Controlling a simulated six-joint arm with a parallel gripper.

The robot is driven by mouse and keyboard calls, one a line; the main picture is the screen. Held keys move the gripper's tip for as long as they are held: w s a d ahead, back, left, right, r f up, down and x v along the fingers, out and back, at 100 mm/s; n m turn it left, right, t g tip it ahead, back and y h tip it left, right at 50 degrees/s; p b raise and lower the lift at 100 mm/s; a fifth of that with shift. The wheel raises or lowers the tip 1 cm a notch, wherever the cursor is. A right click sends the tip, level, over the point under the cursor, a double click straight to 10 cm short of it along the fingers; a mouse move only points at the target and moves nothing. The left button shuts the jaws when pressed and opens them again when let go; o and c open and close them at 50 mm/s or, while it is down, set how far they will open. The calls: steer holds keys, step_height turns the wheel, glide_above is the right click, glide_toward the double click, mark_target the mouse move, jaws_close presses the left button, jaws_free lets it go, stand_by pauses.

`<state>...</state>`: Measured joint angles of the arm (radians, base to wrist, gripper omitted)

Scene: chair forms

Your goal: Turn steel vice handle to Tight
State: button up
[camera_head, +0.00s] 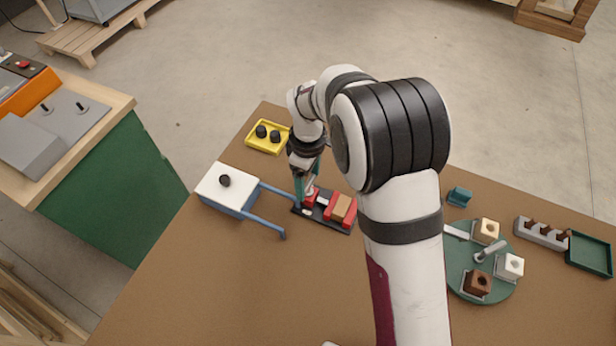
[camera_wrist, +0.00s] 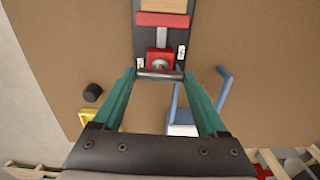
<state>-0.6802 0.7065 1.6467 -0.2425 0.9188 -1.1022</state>
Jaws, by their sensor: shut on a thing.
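The vice (camera_head: 349,223) has a dark base plate, red jaws and a tan block at its far jaw; it sits on the brown table. In the wrist view its red jaw (camera_wrist: 162,19) and grey screw show above the near red block. The steel handle (camera_wrist: 160,74) is a grey bar lying crosswise at the near end of the vice. My gripper (camera_wrist: 160,73) has its teal fingers at the two ends of the bar and is shut on it. Small white labels flank the near block, too small to read. In the head view my gripper (camera_head: 309,190) partly hides the handle.
A white-topped box with blue rails (camera_head: 240,190) stands just left of the vice, one rail near my gripper. A yellow tray (camera_head: 257,148) with black knobs lies behind. A green turntable (camera_head: 462,283), grey rack (camera_head: 541,233) and green tray (camera_head: 590,254) are right.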

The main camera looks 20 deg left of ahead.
mark_target(308, 183)
stand_by(0.4)
steer(key=o, duration=1.3)
step_height(308, 183, up, 16)
steer(key=shift+f, duration=0.15)
steer(key=s+d+r+m, duration=0.2)
steer(key=d+m, duration=0.2)
steer(key=d, duration=0.2)
steer(key=s+d+r+m, duration=0.1)
steer(key=s+d+m, duration=0.15)
steer(key=d, duration=0.35)
steer(key=s+d+f+m+y, duration=0.1)
steer(key=s+d+f+m, duration=0.1)
steer(key=s+d+m, duration=0.4)
steer(key=s+d+f+m, duration=0.1)
steer(key=s+d+m, duration=0.5)
steer(key=s+m, duration=0.4)
steer(key=shift+s+f+m+y, duration=0.35)
steer(key=shift+y, duration=0.05)
